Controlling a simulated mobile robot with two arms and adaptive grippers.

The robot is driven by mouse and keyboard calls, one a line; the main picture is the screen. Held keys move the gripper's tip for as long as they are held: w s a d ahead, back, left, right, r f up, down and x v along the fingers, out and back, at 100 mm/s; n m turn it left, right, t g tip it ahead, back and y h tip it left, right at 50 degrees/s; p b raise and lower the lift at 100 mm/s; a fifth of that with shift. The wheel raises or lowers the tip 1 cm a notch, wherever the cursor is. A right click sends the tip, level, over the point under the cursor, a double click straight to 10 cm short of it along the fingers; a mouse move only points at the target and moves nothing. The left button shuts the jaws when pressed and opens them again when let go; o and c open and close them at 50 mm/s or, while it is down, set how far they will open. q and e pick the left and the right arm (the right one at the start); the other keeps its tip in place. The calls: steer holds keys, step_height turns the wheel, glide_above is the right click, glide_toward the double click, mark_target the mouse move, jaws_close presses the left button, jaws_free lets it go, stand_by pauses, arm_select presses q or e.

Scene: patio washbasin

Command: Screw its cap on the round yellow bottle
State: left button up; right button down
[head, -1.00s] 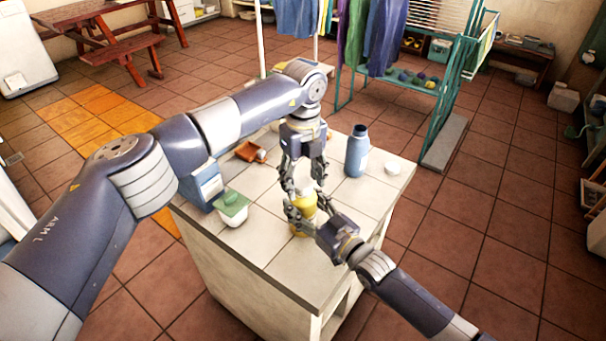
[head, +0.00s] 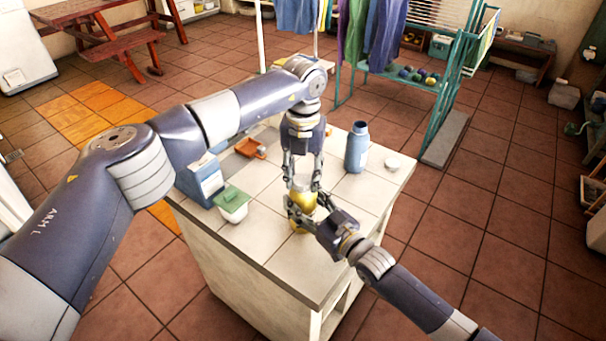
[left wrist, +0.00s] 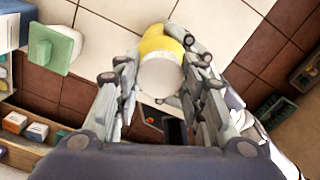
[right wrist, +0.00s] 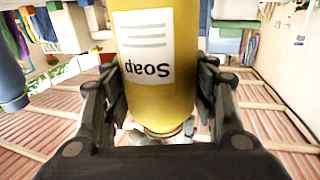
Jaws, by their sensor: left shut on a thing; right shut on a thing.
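The round yellow bottle (head: 302,222) stands upright near the middle of the tiled counter (head: 262,225). My right gripper (head: 304,208) is shut around its body; the "Soap" label shows in the right wrist view (right wrist: 145,50). My left gripper (head: 303,187) points down from above and is shut on the white cap (left wrist: 160,77). In the left wrist view the cap sits between the fingertips, over the yellow bottle top (left wrist: 158,38). The fingers hide the joint, so I cannot tell whether the cap is seated on the neck.
The counter's front is clear.

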arm_select(q)
steer(key=m, duration=1.4)
steer(key=shift+m, duration=0.4)
steer(key=m, duration=0.4)
steer(key=o, duration=1.2)
steer(key=shift+o, duration=0.2)
step_height(320, 180, up, 12)
